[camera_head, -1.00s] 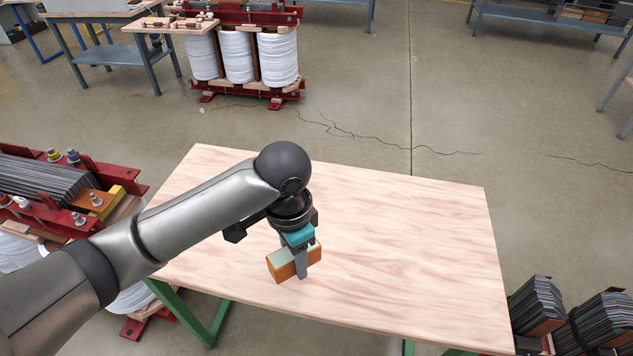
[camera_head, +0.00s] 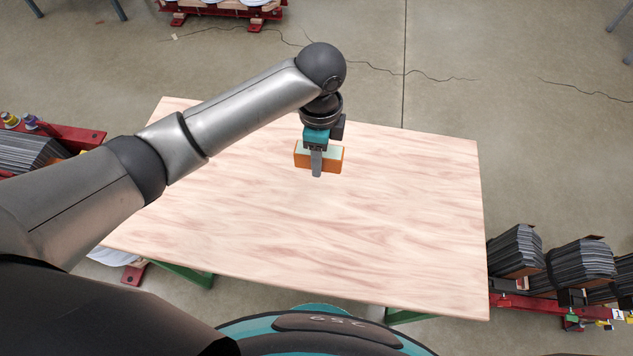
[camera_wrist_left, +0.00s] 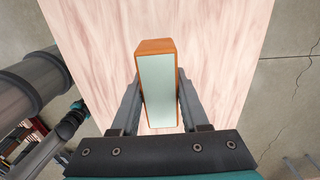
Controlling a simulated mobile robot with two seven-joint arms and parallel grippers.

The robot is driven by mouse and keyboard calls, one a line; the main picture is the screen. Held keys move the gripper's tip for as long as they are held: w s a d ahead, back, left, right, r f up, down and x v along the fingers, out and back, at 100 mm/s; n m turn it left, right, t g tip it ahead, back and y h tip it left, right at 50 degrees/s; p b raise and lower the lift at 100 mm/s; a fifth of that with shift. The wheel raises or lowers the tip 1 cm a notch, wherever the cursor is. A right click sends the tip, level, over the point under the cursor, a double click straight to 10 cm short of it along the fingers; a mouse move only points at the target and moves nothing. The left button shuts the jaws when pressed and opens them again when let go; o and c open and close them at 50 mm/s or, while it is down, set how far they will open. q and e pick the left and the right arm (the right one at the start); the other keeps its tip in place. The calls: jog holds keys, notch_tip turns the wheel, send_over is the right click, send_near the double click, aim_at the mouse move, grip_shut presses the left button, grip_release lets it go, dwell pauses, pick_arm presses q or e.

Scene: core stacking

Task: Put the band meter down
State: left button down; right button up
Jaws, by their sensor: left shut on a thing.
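The band meter is an orange box with a pale grey-green face (camera_head: 333,161). In the head view it is over the far middle part of the wooden table (camera_head: 300,225). My left gripper (camera_head: 317,170) points down and is shut on it. In the left wrist view the band meter (camera_wrist_left: 158,85) sits between the two fingers of the gripper (camera_wrist_left: 158,100), with the table behind it. I cannot tell whether its underside touches the table top. My right gripper is not in view.
The table top is otherwise bare, with free room on all sides of the band meter. Dark laminated cores (camera_head: 518,252) stand beyond the right edge. A red-framed transformer (camera_head: 60,140) is at the left. The concrete floor (camera_head: 450,50) lies beyond the far edge.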

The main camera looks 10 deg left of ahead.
pick_arm(q)
jog(key=b, duration=0.2)
send_over(318, 191)
notch_tip(318, 191, down, 7)
jog(key=shift+d+r, duration=0.1)
jog(key=shift+r, duration=0.05)
jog(key=shift+f+b, duration=0.35)
jog(key=shift+f, duration=1.65)
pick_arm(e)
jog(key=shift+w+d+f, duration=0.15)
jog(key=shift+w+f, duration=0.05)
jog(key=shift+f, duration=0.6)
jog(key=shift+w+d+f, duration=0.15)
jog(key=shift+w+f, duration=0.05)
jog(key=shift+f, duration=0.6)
pick_arm(q)
jog(key=shift+f, duration=0.1)
jog(key=shift+c, duration=2)
grip_release()
notch_tip(318, 191, up, 12)
jog(key=p, duration=0.3)
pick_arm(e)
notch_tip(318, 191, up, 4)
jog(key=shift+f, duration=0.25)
